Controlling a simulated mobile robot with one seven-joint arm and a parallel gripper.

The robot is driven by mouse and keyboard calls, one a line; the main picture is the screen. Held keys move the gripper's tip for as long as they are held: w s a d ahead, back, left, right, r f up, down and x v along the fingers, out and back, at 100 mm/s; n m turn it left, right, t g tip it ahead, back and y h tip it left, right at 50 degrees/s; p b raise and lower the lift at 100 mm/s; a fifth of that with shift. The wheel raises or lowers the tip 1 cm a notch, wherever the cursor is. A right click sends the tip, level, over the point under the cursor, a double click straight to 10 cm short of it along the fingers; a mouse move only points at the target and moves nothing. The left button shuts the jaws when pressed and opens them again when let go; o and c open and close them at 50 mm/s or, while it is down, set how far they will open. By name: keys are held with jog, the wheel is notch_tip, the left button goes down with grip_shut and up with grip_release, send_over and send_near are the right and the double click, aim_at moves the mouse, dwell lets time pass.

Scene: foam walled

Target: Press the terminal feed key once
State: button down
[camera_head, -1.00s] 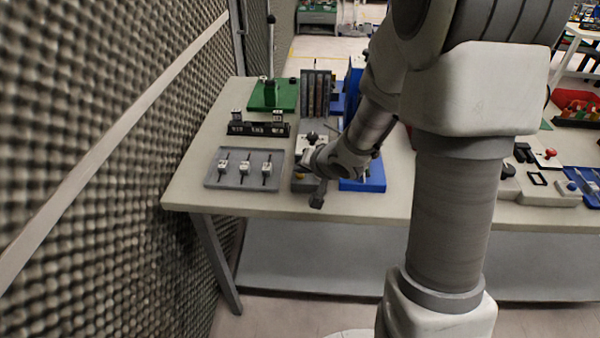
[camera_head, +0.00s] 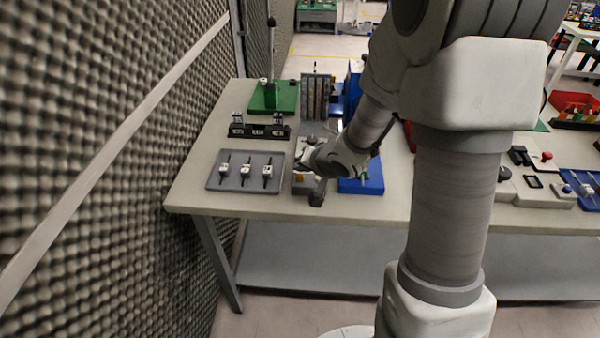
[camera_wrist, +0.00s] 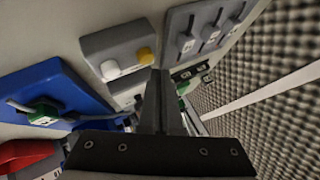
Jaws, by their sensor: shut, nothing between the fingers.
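A grey box with a white round button (camera_wrist: 110,69) and a yellow round button (camera_wrist: 145,56) shows in the wrist view. No label is legible, so I cannot tell which one is the feed key. The same grey box (camera_head: 301,187) stands near the table's front edge in the head view, partly hidden by my wrist. My gripper (camera_wrist: 160,74) is shut and empty. In the wrist view its tips appear just below the yellow button; whether they touch the box cannot be told. In the head view the gripper (camera_head: 317,194) points down by the box's right side.
A grey tray with three sliders (camera_head: 212,182) lies left of the box. A blue tray (camera_head: 362,186) lies close on the right, holding a green part (camera_wrist: 42,112). A black rack (camera_head: 262,131) and green plate (camera_head: 285,98) stand behind. A foam wall (camera_head: 90,150) borders the left.

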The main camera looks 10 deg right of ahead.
notch_tip(320, 180, up, 5)
jog(key=p, duration=0.5)
dwell(0.9)
jog(key=s+d+r+n+g+h, duration=0.1)
jog(key=s+d+r+h, duration=0.1)
jog(key=s+r, duration=0.4)
jog(key=s+d+r+n+h, duration=0.1)
jog(key=s+d+r+h, duration=0.25)
jog(key=r, duration=0.45)
jog(key=s+a+r+n+g+y, duration=0.1)
jog(key=s+a+r, duration=0.1)
jog(key=s, duration=0.6)
jog(key=s+a+r+n+g+y, duration=0.1)
jog(key=s+a+r+n, duration=0.1)
jog(key=s, duration=0.6)
jog(key=shift+a+r+y, duration=0.35)
jog(key=shift+a+r, duration=0.05)
jog(key=shift+a, duration=0.25)
